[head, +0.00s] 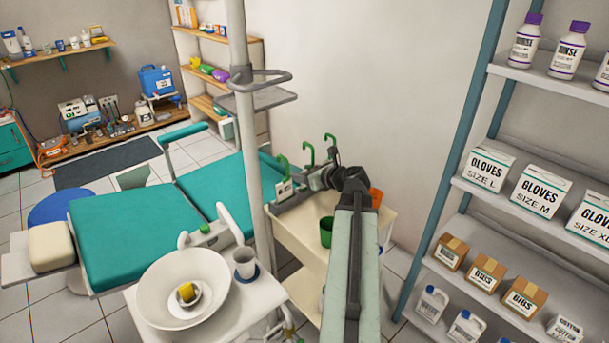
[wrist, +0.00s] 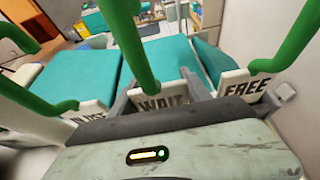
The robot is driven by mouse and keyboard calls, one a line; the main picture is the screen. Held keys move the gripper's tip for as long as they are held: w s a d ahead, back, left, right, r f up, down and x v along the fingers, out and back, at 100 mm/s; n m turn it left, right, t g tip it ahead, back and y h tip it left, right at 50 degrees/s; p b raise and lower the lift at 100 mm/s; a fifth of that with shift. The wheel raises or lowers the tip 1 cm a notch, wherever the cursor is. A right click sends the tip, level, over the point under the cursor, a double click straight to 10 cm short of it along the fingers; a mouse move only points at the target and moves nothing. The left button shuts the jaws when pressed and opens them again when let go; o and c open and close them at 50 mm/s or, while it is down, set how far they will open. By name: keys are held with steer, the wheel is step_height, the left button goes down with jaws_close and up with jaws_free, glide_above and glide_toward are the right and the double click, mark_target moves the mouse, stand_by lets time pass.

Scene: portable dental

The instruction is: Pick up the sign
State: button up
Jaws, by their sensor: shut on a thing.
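Three white signs with green hooks show in the wrist view. The middle one, the WAIT sign (wrist: 163,103), sits between the grey fingers of my gripper (wrist: 160,92), which is shut on it. The FREE sign (wrist: 243,87) is to its right, and a partly covered sign (wrist: 85,115), apparently ending in USE, is to its left. In the head view my gripper (head: 314,180) is above the cream cart, among the green hooks. Whether the WAIT sign still touches a support is hidden.
The cream cart (head: 303,236) carries a green cup (head: 326,231) and an orange cup (head: 376,197). A white pole (head: 250,150) stands left of my gripper. Shelves with glove boxes (head: 541,190) are at right. The teal chair (head: 135,232) is at left.

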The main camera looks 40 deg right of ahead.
step_height(320, 180, up, 10)
steer(key=p, duration=0.9)
steer(key=shift+f, duration=0.2)
steer(key=shift+f, duration=0.1)
